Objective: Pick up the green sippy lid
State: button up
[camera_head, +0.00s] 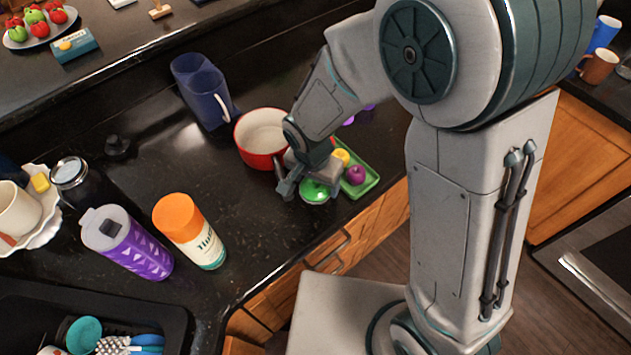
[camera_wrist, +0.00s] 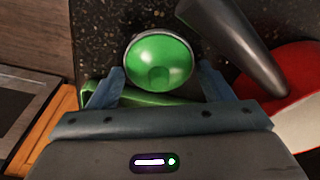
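The green sippy lid (camera_head: 314,191) is a round, shiny green dome near the front edge of the black counter. In the wrist view the lid (camera_wrist: 159,62) shows at the upper middle, just beyond my fingertips. My gripper (camera_head: 307,190) is over the lid, and in the wrist view my gripper (camera_wrist: 162,78) has its two fingers spread wide to either side, with nothing between them held. Whether a finger touches the lid cannot be told.
A green tray (camera_head: 371,182) with a purple fruit (camera_head: 355,175) and a yellow item (camera_head: 341,156) lies right beside the lid. A red pot (camera_head: 262,138) stands behind, its dark handle (camera_wrist: 245,45) close to my right finger. An orange-capped bottle (camera_head: 188,230) stands left. Counter between is clear.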

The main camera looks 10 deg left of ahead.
jog(key=c, duration=0.6)
jog(key=shift+r, duration=0.1)
jog(key=shift+r, duration=0.5)
jog(key=r, duration=0.1)
jog(key=r+b, duration=0.1)
jog(key=r, duration=0.1)
jog(key=shift+d+r, duration=0.1)
jog(key=shift+d, duration=0.2)
jog(key=d+r, duration=0.2)
jog(key=d, duration=0.1)
jog(key=d+r+b, duration=0.1)
jog(key=d+r, duration=0.1)
jog(key=d, duration=0.2)
jog(key=d+r, duration=0.2)
jog(key=d, duration=0.2)
jog(key=shift+s+r+b, duration=0.1)
jog(key=shift+r+b, duration=0.2)
jog(key=shift+b, duration=0.1)
